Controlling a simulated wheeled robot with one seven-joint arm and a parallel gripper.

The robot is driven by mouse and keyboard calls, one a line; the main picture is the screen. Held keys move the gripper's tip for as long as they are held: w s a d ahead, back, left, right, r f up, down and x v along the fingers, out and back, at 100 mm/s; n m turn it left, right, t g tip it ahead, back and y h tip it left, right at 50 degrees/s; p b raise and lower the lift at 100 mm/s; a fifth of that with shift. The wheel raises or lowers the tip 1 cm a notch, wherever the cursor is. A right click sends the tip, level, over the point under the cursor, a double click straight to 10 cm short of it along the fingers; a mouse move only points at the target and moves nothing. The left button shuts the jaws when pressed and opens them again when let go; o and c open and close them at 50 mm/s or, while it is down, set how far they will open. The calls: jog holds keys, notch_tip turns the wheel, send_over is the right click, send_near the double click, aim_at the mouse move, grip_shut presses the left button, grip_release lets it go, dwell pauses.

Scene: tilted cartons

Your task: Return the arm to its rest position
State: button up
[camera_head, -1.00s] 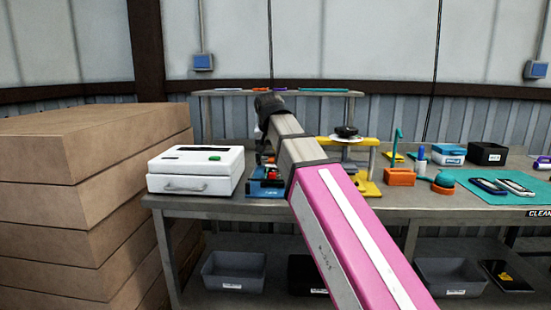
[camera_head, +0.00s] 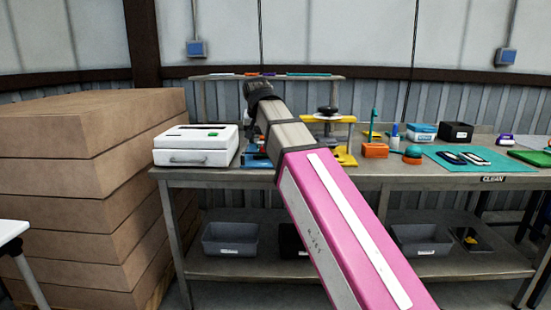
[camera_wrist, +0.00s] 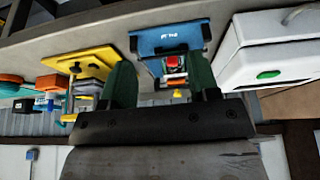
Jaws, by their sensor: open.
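My arm, pink and grey, reaches up and away over the workbench (camera_head: 370,178) in the head view. My gripper hangs at the far end of the arm, and its fingers are hidden there. In the wrist view my gripper (camera_wrist: 162,80) shows two dark green fingers set well apart, open and with nothing held. Beyond the fingers is a blue fixture (camera_wrist: 170,38) with a red button. I cannot tell how far the fingers are from it.
A white box device (camera_head: 196,145) stands at the bench's left end. A yellow stand (camera_head: 344,157) is right of the arm, with an orange block (camera_head: 375,151) and teal mat (camera_head: 455,165) farther right. Stacked cartons (camera_head: 80,190) fill the left. A white table (camera_head: 10,231) edges in at left.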

jog(key=d+f+g, duration=0.1)
jog(key=d+f, duration=0.5)
jog(key=f, duration=0.7)
jog(key=d+f+g, duration=0.1)
jog(key=d+f, duration=0.5)
jog(key=f, duration=0.7)
jog(key=s+d+f+g, duration=0.1)
jog(key=s+d+f, duration=0.2)
jog(key=f, duration=0.4)
jog(key=s+d+f, duration=0.4)
jog(key=d+f, duration=0.1)
jog(key=f, duration=0.3)
jog(key=s+d+f+g, duration=0.1)
jog(key=s+d+f, duration=0.3)
jog(key=f, duration=0.3)
jog(key=shift+f+g, duration=0.3)
